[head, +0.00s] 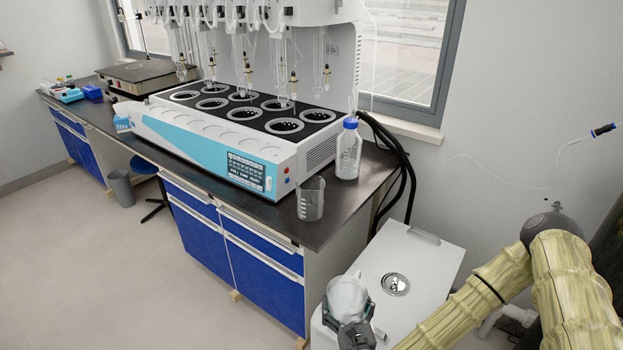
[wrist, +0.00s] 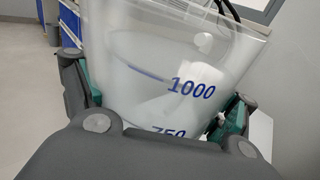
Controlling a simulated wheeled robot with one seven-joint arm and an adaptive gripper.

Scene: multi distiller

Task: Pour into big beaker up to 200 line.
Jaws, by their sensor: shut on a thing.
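My gripper (head: 352,322) is shut on a clear vessel (head: 346,297) at the lower middle of the head view, in front of the bench. In the wrist view the held vessel (wrist: 170,65) fills the picture between the fingers, with blue marks 1000 and 750. Whether it holds liquid I cannot tell. A second clear beaker (head: 310,198) with a spout and faint marks stands upright on the bench's front corner, apart from my gripper. Its liquid level is too small to tell. A bottle (head: 348,152) with a blue cap stands behind it.
A low white box (head: 415,262) with a round metal drain stands right of the bench. Dark hoses (head: 400,165) hang at the bench's right end.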

